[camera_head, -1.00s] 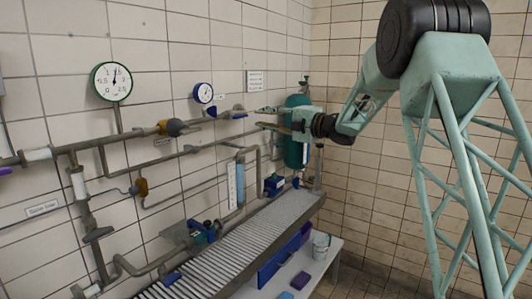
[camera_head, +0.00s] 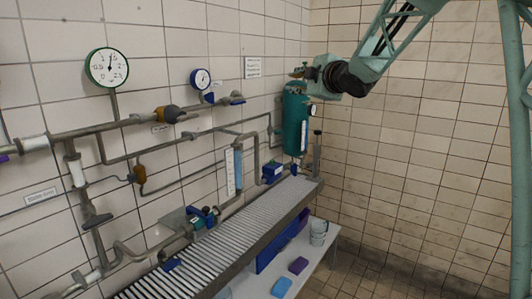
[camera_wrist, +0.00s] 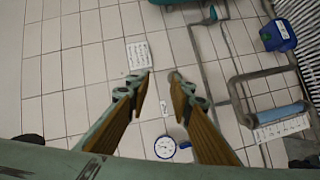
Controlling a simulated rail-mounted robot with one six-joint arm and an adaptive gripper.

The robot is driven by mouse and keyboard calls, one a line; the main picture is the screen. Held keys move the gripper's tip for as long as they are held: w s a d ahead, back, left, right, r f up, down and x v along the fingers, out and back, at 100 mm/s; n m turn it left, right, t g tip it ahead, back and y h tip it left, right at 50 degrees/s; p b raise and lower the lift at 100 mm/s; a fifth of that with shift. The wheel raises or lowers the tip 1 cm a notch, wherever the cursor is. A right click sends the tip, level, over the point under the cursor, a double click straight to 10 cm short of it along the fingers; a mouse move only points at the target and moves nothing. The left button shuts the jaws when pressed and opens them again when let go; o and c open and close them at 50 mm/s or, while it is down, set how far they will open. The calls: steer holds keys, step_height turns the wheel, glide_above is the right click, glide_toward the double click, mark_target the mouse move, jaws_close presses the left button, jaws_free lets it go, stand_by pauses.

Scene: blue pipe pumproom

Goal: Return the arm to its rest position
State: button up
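My arm, pale green with black joints, reaches in from the upper right in the head view. My gripper (camera_head: 297,73) is in front of the top of the green tank (camera_head: 296,122), high above the roller conveyor. In the wrist view my gripper (camera_wrist: 160,76) shows two wood-coloured finger pads, leaning towards each other with a gap between the tips. Nothing is between them, and the white tiled wall is behind. In the head view the fingers are small and partly merge with the tank top.
Pipes with valves and gauges, such as the green-rimmed gauge (camera_head: 107,67) and blue gauge (camera_head: 200,79), line the left wall. The roller conveyor (camera_head: 236,232) runs below, with a blue box (camera_head: 272,172) beside it. A bucket (camera_head: 318,232) stands lower right. The right side is open.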

steer(key=s+d+f+m+g+h, duration=0.1)
steer(key=s+d+f+m+h, duration=0.25)
steer(key=s, duration=0.65)
steer(key=s+d+m+g+h, duration=0.2)
steer(key=s+d+m, duration=0.35)
steer(key=s, duration=0.45)
steer(key=s+d+f+m+g+h, duration=0.1)
steer(key=s+d+f+m+h, duration=0.3)
steer(key=s, duration=0.7)
steer(key=s+f+m+g+y, duration=0.1)
steer(key=s+f, duration=0.4)
steer(key=s, duration=0.9)
steer(key=s+a+f+m+g+y, duration=0.1)
steer(key=s+f+m+g, duration=0.2)
steer(key=s, duration=1.1)
steer(key=s+a+f+m+g+y, duration=0.1)
steer(key=s+f, duration=0.6)
steer(key=s, duration=0.7)
steer(key=shift+m+g, duration=0.6)
steer(key=shift+g, duration=0.4)
